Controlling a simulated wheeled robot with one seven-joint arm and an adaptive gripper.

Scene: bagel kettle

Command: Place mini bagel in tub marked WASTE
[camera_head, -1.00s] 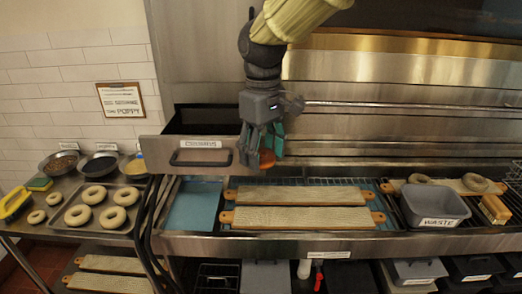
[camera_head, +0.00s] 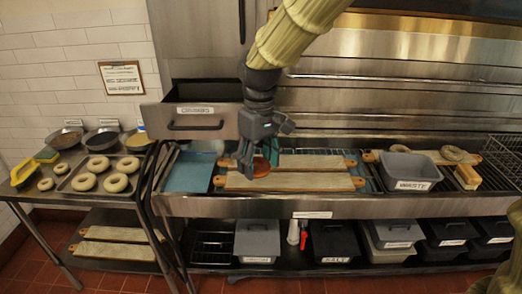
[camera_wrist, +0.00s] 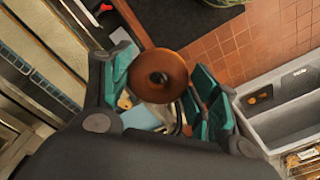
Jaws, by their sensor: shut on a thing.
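My gripper (camera_head: 254,160) is shut on a brown mini bagel (camera_head: 262,167), held over the left part of the wooden boards. The grey tub marked WASTE (camera_head: 411,168) stands on the counter to the right, well apart from my gripper.
Two long wooden boards (camera_head: 290,182) lie on the counter below my gripper. A third board with pale bagels (camera_head: 451,153) lies behind the tub. A wooden-backed block (camera_head: 467,177) stands right of the tub. An open drawer (camera_head: 195,122) juts out at the left. A tray of bagels (camera_head: 118,164) is farther left.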

